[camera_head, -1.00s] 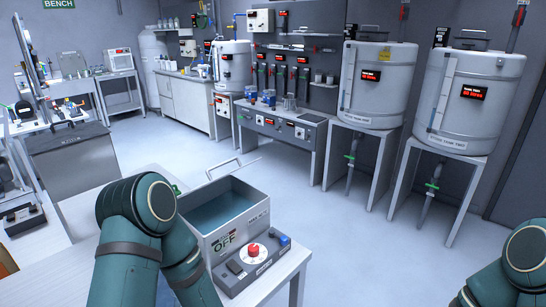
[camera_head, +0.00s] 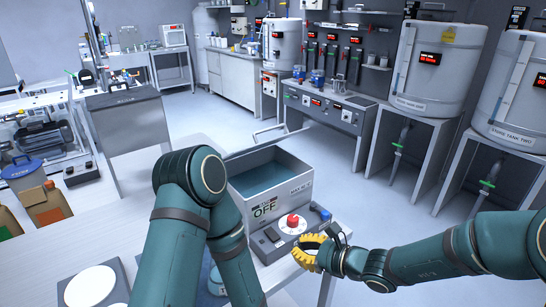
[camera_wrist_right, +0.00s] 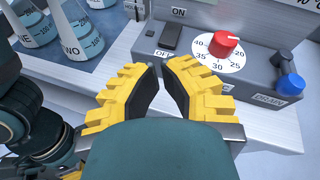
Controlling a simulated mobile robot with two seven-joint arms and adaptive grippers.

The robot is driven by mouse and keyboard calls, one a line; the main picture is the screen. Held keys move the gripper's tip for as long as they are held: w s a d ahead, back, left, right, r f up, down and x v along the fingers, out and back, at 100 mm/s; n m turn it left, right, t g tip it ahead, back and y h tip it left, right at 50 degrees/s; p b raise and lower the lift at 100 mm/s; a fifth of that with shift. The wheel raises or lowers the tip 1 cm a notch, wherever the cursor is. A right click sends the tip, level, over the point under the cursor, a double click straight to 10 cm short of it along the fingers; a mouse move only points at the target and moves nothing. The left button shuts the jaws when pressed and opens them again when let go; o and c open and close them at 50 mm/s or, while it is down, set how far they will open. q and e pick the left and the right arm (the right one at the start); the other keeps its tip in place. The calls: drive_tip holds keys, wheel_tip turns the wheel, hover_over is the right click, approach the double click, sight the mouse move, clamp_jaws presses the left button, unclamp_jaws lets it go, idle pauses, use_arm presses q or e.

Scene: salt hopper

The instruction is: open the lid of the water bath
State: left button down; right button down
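The water bath (camera_head: 302,187) is a grey box on the table, with blue water showing through its open top. My right gripper (camera_head: 308,250) is in front of this panel. In the right wrist view its yellow fingers (camera_wrist_right: 158,72) have a narrow gap with nothing between them. My left arm hides the bath's left side; its gripper is not seen.
A white disc (camera_head: 90,287) lies on the table at lower left. Cardboard boxes (camera_head: 47,207) stand at the left. Open floor lies beyond the bath.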

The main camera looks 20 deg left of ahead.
sight(257, 142)
drive_tip(key=w+a+r+m+t+y, duration=0.3)
drive_tip(key=w+r+m+t, duration=0.3)
drive_tip(key=r, duration=0.6)
drive_tip(key=shift+n+t, duration=0.3)
drive_tip(key=x, duration=0.6)
drive_tip(key=w+b+x, duration=0.1)
drive_tip(key=x, duration=0.2)
drive_tip(key=shift+w+r, duration=0.15)
drive_tip(key=shift+r, duration=0.1)
drive_tip(key=shift+w+a+r, duration=0.4)
drive_tip(key=shift+a+r, duration=0.25)
drive_tip(key=shift+r, duration=0.2)
drive_tip(key=shift+w+a+r, duration=0.4)
drive_tip(key=shift+a+r, duration=0.2)
drive_tip(key=shift+r, duration=0.25)
drive_tip(key=shift+r, duration=0.1)
